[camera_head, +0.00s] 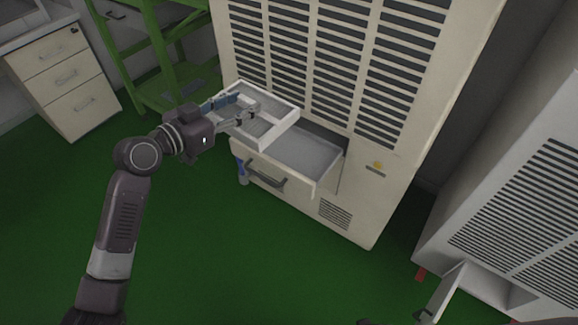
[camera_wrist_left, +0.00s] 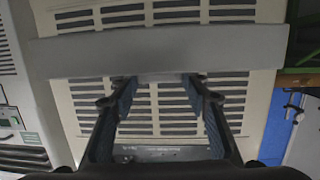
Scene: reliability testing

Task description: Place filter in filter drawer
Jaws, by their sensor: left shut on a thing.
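The filter (camera_head: 283,129) is a white rectangular frame, held above the open filter drawer in the head view. It also shows in the left wrist view (camera_wrist_left: 230,50) as a wide grey bar across the fingertips. My left gripper (camera_head: 245,106) is shut on the filter's near-left side; its two fingers also show in the wrist view (camera_wrist_left: 160,92). The filter drawer (camera_head: 313,164) is pulled out of the tall beige cabinet, with a dark handle on its front. The filter overlaps the drawer's left part and hides it. My right gripper is not seen.
The tall beige louvred cabinet (camera_head: 349,207) stands behind the drawer. A green rack (camera_head: 147,50) is to its left, with a white drawer unit (camera_head: 68,82) farther left. A second louvred cabinet (camera_head: 525,205) with an open flap is at right. Green floor lies clear in front.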

